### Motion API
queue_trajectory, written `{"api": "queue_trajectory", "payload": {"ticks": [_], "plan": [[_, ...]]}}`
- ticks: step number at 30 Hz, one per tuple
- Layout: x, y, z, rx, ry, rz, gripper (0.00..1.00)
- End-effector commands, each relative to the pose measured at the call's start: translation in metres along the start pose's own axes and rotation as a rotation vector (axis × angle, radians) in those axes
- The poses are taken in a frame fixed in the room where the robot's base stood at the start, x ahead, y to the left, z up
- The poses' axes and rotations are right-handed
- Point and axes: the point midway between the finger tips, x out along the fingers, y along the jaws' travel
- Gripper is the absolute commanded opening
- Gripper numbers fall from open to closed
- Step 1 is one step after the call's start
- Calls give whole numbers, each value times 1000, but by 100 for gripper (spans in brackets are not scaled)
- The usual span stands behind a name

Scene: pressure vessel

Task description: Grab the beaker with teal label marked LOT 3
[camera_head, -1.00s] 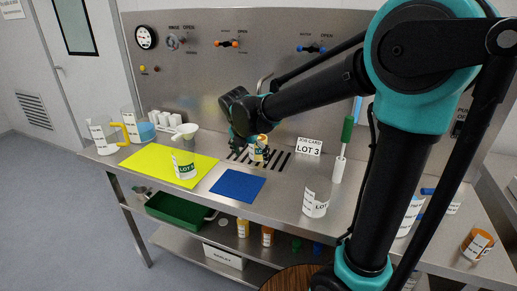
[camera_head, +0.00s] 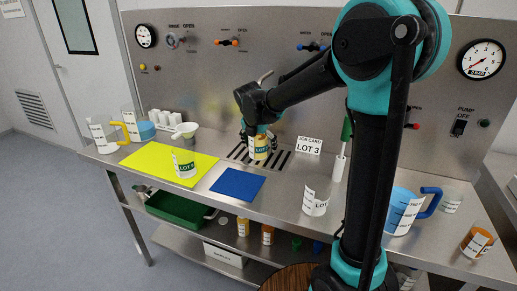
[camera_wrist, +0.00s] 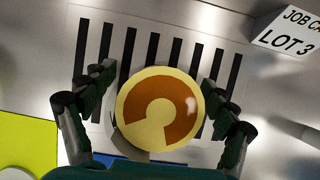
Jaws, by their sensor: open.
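A small container (camera_head: 258,151) with a partly readable "LOT" label of yellow and dark green-teal stands on the slotted drain of the bench. In the wrist view it is a round cream top with an orange-brown ring (camera_wrist: 160,108). My gripper (camera_head: 259,137) is directly above and around it, open. In the wrist view one finger is on each side of the container, with gaps visible. A clear beaker with a green LOT label (camera_head: 184,166) stands on the yellow mat (camera_head: 150,160). Another clear beaker with a white LOT label (camera_head: 316,200) stands near the front edge. Their lot numbers are too small to read surely.
A job card reading LOT 3 (camera_head: 308,146) stands right of the drain. A blue mat (camera_head: 238,184) lies in front. A white cylinder with a green top (camera_head: 339,168), a blue jug (camera_head: 400,212) and an amber beaker (camera_head: 477,243) stand to the right.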

Motion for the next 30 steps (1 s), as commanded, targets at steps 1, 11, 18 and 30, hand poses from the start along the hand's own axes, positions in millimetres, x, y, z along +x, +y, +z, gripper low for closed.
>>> {"api": "queue_trajectory", "payload": {"ticks": [1, 11, 18, 30], "plan": [[0, 0, 0, 0, 0, 0, 86], [0, 0, 0, 0, 0, 0, 48], [0, 0, 0, 0, 0, 0, 27], [-7, 4, 2, 2, 0, -1, 27]]}}
